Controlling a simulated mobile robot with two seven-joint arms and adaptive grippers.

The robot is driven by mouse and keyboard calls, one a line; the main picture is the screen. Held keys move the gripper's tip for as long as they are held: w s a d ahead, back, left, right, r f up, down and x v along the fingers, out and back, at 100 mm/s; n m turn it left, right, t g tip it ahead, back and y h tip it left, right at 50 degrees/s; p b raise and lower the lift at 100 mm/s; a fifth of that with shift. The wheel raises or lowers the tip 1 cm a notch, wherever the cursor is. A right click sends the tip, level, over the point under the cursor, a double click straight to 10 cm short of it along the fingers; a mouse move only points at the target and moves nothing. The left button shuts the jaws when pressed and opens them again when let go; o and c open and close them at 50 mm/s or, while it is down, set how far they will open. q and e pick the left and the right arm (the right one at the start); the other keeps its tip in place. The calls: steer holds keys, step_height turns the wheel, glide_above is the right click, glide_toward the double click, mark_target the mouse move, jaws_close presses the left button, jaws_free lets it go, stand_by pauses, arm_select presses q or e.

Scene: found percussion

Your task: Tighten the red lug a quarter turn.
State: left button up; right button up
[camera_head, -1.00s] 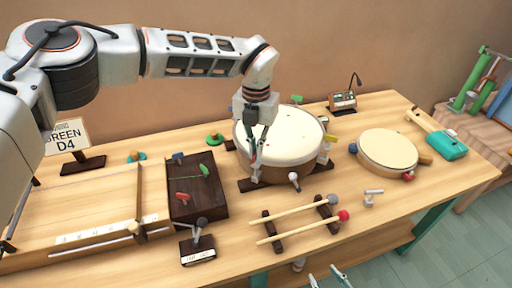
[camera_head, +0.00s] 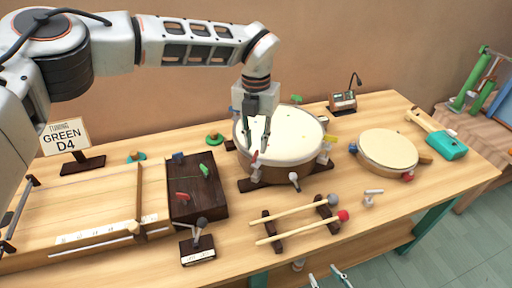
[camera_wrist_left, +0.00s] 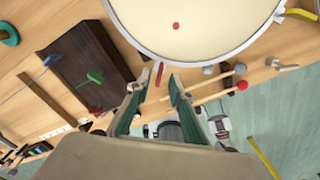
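The large drum (camera_head: 282,128) stands on a dark base with coloured lugs around its rim. The red lug (camera_head: 254,156) is at its near left side. It also shows in the wrist view (camera_wrist_left: 159,73), just beyond the fingertips and apparently free of them. My left gripper (camera_head: 258,148) points down over the drum's near left rim. Its fingers are apart in the wrist view (camera_wrist_left: 162,84), with nothing between them. Contact with the lug cannot be told. My right gripper (camera_head: 328,276) is at the bottom edge, its two fingers apart and empty.
A dark box (camera_head: 210,200) with a red and a green handle stands left of the drum. Two mallets (camera_head: 290,229) lie on a rack in front. A smaller drum (camera_head: 387,150) is at right. A sign (camera_head: 66,137) reads "TUNING GREEN D4".

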mark_target(256, 152)
arm_select(q)
step_height(256, 152, up, 9)
steer(key=shift+r, duration=0.15)
stand_by(0.4)
